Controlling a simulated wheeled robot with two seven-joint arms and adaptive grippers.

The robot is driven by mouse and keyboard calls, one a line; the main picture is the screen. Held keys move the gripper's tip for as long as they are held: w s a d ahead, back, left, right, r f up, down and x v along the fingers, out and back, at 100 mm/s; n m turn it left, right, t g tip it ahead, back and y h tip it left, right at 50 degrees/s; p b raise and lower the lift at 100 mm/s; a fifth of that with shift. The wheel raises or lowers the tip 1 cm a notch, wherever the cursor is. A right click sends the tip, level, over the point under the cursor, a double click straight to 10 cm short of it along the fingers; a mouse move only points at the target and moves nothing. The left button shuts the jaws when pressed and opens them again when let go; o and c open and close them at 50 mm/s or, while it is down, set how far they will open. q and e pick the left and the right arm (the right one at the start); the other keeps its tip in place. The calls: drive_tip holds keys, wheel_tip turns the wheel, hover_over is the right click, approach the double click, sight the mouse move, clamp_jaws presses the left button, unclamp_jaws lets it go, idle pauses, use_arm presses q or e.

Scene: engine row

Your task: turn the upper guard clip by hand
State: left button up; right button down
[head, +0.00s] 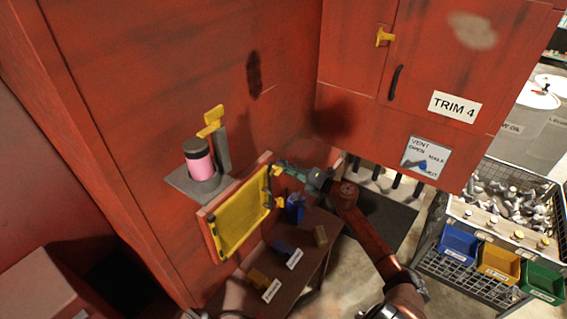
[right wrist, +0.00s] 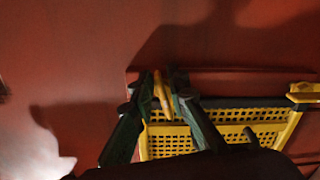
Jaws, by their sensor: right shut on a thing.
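The yellow mesh guard (head: 240,222) sits in a red frame on the side of the red cabinet. It also shows in the right wrist view (right wrist: 190,143). My right gripper (head: 282,168) is at the guard's upper right edge. In the right wrist view, its dark green fingers (right wrist: 165,88) are shut on the small yellow upper guard clip (right wrist: 161,92), which stands roughly upright between them. Part of the clip is hidden by the fingers. A second yellow clip (head: 280,203) is lower on the same edge and shows in the right wrist view (right wrist: 304,92).
Left of the guard, a grey shelf (head: 183,183) bears a pink and black canister (head: 199,160), with a yellow-handled lever (head: 211,120) behind. Below is a brown bench (head: 318,256) with a blue part (head: 295,208) and labelled pieces. Bins stand right.

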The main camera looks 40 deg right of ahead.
drive_tip(key=shift+s+d+f+m+p, duration=0.1)
drive_tip(key=shift+f+m+p, duration=0.1)
drive_tip(key=shift+m+p, duration=0.4)
drive_tip(key=shift+s+d+f+m+p, duration=0.1)
drive_tip(key=shift+f+m+p, duration=0.1)
drive_tip(key=shift+m, duration=0.7)
drive_tip(key=shift+f, duration=0.1)
drive_tip(key=shift+a, duration=0.15)
drive_tip(key=c, duration=2.2)
unclamp_jaws()
drive_tip(key=shift+o, duration=0.2)
drive_tip(key=shift+a+r, duration=0.1)
drive_tip(key=shift+r, duration=0.1)
drive_tip(key=v, duration=1.2)
drive_tip(key=shift+w, duration=0.1)
